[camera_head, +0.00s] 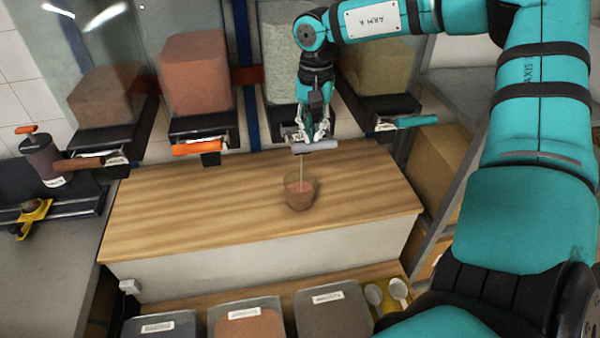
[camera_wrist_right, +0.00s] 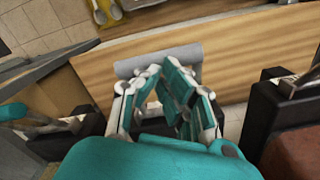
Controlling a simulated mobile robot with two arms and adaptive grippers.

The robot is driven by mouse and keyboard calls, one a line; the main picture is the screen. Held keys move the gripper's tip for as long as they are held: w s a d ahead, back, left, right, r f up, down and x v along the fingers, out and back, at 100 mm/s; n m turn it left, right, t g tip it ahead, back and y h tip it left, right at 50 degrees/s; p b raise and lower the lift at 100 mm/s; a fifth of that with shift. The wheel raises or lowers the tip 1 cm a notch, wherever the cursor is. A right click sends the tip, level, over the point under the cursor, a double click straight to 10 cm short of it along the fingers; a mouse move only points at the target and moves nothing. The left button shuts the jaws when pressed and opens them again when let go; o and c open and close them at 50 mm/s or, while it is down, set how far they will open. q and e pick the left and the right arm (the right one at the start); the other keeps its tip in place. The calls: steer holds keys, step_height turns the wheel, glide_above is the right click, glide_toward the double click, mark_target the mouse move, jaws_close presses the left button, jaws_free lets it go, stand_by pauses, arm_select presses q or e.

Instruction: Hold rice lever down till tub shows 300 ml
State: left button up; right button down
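My right gripper (camera_head: 313,134) is at the grey lever (camera_head: 318,146) under a hopper of pale grain (camera_head: 292,55). Its fingers look shut together, with the tips at the lever; in the wrist view the lever (camera_wrist_right: 160,60) lies across just beyond the fingertips (camera_wrist_right: 163,72). A thin pale stream (camera_head: 300,172) falls from beneath the lever into a small see-through tub (camera_head: 301,193) on the wooden counter. The tub's lower part looks brownish; its marks and level cannot be read. My left gripper is out of view.
Other hoppers hold brown (camera_head: 105,95), reddish (camera_head: 195,75) and greenish contents (camera_head: 378,75), with an orange lever (camera_head: 197,147) and a teal lever (camera_head: 416,121). Labelled bins (camera_head: 247,325) and scoops (camera_head: 398,289) are below. The wooden counter (camera_head: 190,205) left of the tub is clear.

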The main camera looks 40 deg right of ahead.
step_height(320, 180, up, 7)
steer(key=p, duration=0.3)
steer(key=shift+r+p, duration=0.2)
steer(key=shift+p, duration=0.2)
stand_by(1.1)
